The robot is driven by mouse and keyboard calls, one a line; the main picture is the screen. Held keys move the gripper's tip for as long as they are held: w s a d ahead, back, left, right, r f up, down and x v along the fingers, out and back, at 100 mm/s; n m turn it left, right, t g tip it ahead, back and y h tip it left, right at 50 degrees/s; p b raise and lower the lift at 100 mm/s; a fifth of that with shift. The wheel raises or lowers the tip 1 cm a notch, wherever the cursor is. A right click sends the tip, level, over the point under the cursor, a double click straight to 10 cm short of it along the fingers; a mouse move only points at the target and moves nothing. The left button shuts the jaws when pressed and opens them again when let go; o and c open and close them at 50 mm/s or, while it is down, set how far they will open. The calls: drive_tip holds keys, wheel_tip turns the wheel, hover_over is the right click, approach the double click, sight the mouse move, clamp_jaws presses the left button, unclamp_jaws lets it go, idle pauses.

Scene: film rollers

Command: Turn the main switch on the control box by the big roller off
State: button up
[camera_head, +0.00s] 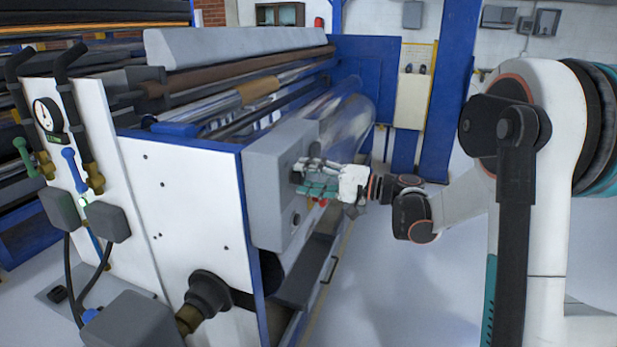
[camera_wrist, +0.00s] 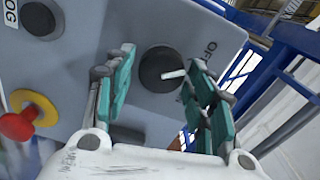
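The grey control box (camera_head: 262,195) is mounted on the end of the big roller machine. In the wrist view its face shows a round black rotary switch (camera_wrist: 152,72) with a white pointer mark aimed to the right. Lettering that appears to read OFF stands just above and right of the switch. My gripper (camera_wrist: 160,62) is open, with its teal-padded fingers apart on the left and right of the switch. Whether they touch it is unclear. In the head view my gripper (camera_head: 312,178) is at the box's right-hand face and hides most of its controls.
A red button on a yellow ring (camera_wrist: 30,115) and a black knob (camera_wrist: 42,20) by a partly cut label sit left of the switch. The big roller (camera_head: 345,115) lies behind the box. Floor right of the machine is clear.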

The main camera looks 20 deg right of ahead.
idle(0.3)
drive_tip(key=v, duration=1.2)
